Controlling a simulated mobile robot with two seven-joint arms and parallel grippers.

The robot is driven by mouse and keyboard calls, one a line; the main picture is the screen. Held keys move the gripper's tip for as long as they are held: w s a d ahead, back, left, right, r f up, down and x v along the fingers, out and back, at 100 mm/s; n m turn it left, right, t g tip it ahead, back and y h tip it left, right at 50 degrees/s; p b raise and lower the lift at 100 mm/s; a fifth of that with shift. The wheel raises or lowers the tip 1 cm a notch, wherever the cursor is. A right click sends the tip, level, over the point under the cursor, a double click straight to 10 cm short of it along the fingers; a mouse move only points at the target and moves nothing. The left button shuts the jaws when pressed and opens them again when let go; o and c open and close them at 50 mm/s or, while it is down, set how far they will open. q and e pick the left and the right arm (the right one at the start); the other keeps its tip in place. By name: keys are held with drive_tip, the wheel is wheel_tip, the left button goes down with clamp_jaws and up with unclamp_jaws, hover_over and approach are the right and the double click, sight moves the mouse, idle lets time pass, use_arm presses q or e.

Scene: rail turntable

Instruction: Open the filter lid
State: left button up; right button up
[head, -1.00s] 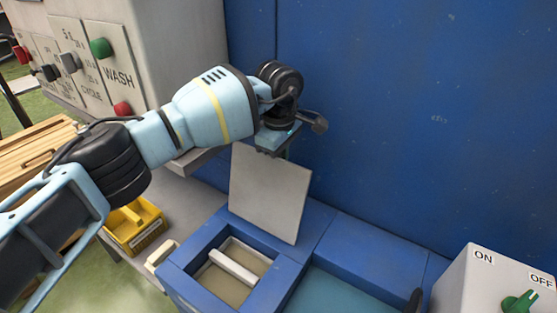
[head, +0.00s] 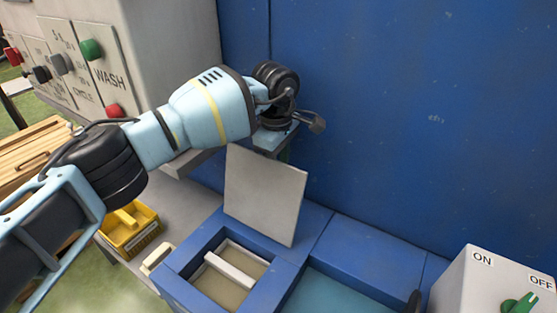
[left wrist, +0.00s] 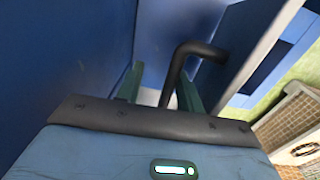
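The filter lid (head: 264,196) is a pale grey square plate. It stands steeply tilted up at the back of the blue filter box (head: 187,262), whose opening is uncovered and shows a white bar (head: 230,270) inside. My left gripper (head: 284,152) is behind the lid's top edge, its fingers largely hidden in the head view. In the left wrist view, its green fingers (left wrist: 160,92) stand apart, with a bent black handle (left wrist: 176,72) between them, nearer the right finger. The handle runs to the pale lid edge (left wrist: 264,42). My right gripper does not show.
A blue wall (head: 420,110) rises close behind the lid. A control box with a green ON/OFF knob (head: 520,303) is at the lower right. A WASH panel (head: 108,75) is at upper left, above a yellow bin (head: 130,228).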

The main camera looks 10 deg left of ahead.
use_arm(q)
drive_tip(key=shift+r, duration=0.15)
wheel_tip(320, 180, up, 8)
drive_tip(key=shift+s+f, duration=0.2)
drive_tip(key=shift+s, duration=0.05)
drive_tip(key=shift+a, duration=0.1)
